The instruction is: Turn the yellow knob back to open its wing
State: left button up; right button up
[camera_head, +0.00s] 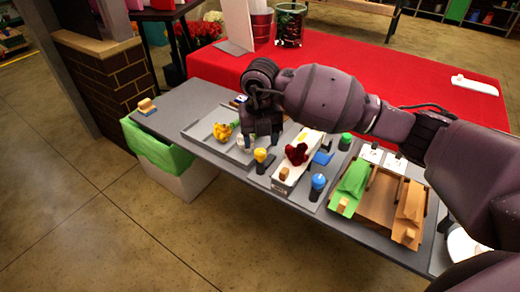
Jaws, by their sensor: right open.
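The yellow knob (260,155) stands upright on a dark base on the grey bench, left of a long white box (294,165). My right gripper (261,143) points down just behind the yellow knob. It is open, and its fingers partly hide what lies behind. I cannot tell whether a finger touches the knob. Which wing belongs to the knob, and how it stands, I cannot make out. My left gripper is not in view.
A blue knob (318,182) and a green knob (346,139) stand to the right. A red flower (297,153) lies in the white box; a yellow flower (221,131) lies on a grey tray at left. A wooden rack (376,208) with green and orange parts stands right.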

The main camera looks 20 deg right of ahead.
aim_at(261, 151)
jog(key=shift+f, duration=2)
jog(key=c, duration=0.9)
